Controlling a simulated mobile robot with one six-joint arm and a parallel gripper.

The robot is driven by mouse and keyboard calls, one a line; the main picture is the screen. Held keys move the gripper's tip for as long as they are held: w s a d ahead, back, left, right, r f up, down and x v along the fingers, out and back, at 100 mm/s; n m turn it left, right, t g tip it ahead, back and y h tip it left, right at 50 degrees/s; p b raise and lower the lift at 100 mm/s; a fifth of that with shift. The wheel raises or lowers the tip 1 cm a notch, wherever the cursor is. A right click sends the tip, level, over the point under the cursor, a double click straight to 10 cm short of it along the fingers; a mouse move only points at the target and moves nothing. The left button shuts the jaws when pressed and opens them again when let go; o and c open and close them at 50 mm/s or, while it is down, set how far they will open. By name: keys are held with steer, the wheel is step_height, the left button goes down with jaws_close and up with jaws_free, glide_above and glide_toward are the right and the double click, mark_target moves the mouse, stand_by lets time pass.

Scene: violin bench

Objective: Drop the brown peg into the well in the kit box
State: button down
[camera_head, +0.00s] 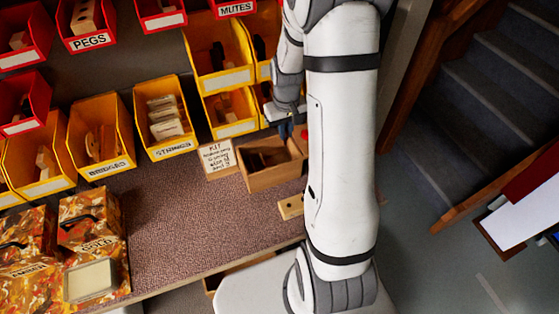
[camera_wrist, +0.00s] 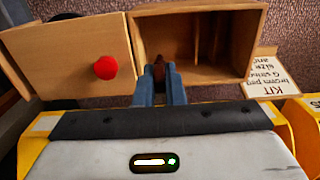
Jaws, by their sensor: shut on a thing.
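The wooden kit box (camera_head: 272,180) stands on the bench beside my arm, which hides its right part. In the wrist view its open compartment (camera_wrist: 205,70) shows, with upright dividers inside. A wooden part with a red knob (camera_wrist: 106,68) adjoins the compartment on the left. My gripper (camera_wrist: 160,82) is shut on the brown peg (camera_wrist: 158,67). The peg's dark end shows between the fingertips, over the compartment's near left corner. I cannot tell how high it is above the box floor. The well itself is not clearly visible.
Yellow bins, including the STRINGS bin (camera_head: 165,118), line the back. A small wooden block (camera_head: 290,207) lies in front of the box. The bench (camera_head: 195,215) is clear at centre.

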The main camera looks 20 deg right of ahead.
step_height(320, 180, down, 4)
steer(key=shift+f+b, duration=0.1)
steer(key=shift+b, duration=1)
steer(key=c, duration=1.4)
jaws_free()
steer(key=shift+c, duration=0.2)
steer(key=shift+r+b, duration=0.3)
steer(key=shift+r, duration=3.7)
